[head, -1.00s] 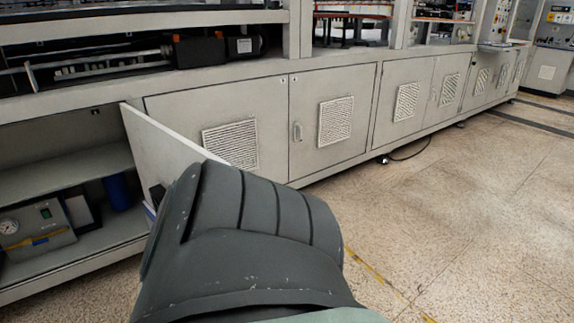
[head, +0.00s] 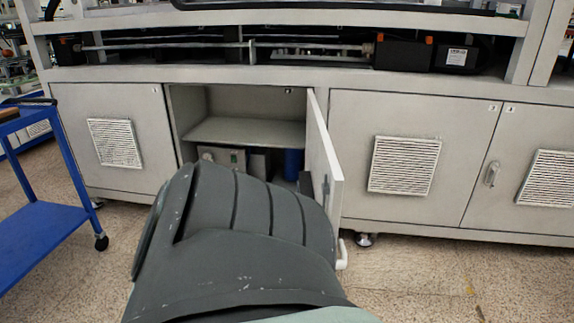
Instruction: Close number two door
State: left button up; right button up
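A grey cabinet door (head: 323,165) stands wide open in the middle of the head view, swung out toward me from its right-hand side. A pale handle-like piece (head: 342,256) shows low at its outer edge. The open compartment (head: 245,104) holds a shelf, a gauge box (head: 222,157) and a blue cylinder (head: 293,164). No number is readable on the open door. My own dark grey arm part fills the lower middle and hides the compartment's lower front and part of the door's bottom. Neither gripper shows.
A closed vented door (head: 118,140) is left of the opening. Closed vented doors (head: 404,165) continue on the right. A blue cart (head: 40,225) stands at the left. The speckled floor (head: 430,285) is clear at the lower right.

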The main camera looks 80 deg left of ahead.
aim_at(321, 159)
jog(key=i+u, duration=0.15)
jog(key=u, duration=0.25)
jog(key=i+l+u, duration=0.1)
jog(key=u, duration=0.3)
jog(key=i+l+u, duration=0.15)
jog(key=u, duration=0.25)
jog(key=i+l+u, duration=0.15)
jog(key=u, duration=0.2)
jog(key=i+l+u, duration=0.15)
jog(key=u, duration=0.3)
jog(key=i+l+u, duration=0.15)
jog(key=u, duration=0.25)
jog(key=l+u, duration=0.45)
jog(key=i+l+u, duration=0.2)
jog(key=l+u, duration=0.25)
